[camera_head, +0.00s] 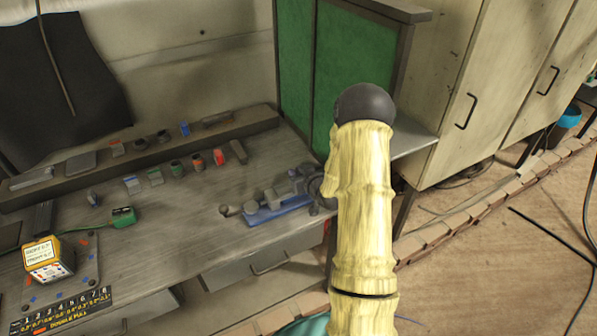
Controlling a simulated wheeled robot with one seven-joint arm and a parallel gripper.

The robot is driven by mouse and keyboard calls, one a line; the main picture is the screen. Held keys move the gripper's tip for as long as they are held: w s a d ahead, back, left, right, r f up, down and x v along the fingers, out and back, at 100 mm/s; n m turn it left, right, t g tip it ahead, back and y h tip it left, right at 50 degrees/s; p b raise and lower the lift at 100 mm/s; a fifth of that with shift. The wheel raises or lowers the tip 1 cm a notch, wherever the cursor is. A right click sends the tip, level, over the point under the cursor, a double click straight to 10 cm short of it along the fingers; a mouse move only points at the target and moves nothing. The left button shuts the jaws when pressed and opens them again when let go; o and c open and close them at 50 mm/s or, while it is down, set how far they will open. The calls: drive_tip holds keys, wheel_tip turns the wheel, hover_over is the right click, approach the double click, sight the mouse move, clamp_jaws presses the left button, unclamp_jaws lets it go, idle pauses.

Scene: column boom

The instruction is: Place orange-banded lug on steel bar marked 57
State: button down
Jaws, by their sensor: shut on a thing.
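My gripper is not in view; a pale, bamboo-like column with a dark ball on top fills the right of centre and hides what is behind it. I cannot make out the orange-banded lug for certain. Several small blocks and cylinders stand on the grey bench (150,235), among them a red-orange piece (219,157) and a dark piece with an orange-red mark (196,161). Flat grey pieces (80,161) lie on the raised back ledge (205,133). No marking 57 is legible, so I cannot tell which piece is the steel bar.
A blue-based vise-like tool (272,212) stands at the bench's right end. A green panel (295,65) and pale cabinets (475,95) rise behind. The bench's front middle is mostly bare.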

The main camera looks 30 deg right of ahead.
drive_tip(key=c, duration=1.8)
unclamp_jaws()
drive_tip(key=shift+f, duration=0.1)
drive_tip(key=shift+c, duration=0.2)
drive_tip(key=o, duration=0.4)
drive_tip(key=shift+o, duration=0.2)
drive_tip(key=shift+r, duration=0.2)
drive_tip(key=shift+s+d, duration=0.1)
drive_tip(key=shift+s, duration=0.3)
drive_tip(key=b+v, duration=0.2)
drive_tip(key=v, duration=0.9)
drive_tip(key=shift+s+r+b, duration=0.15)
drive_tip(key=shift+r+b, duration=0.05)
drive_tip(key=shift+b, duration=0.15)
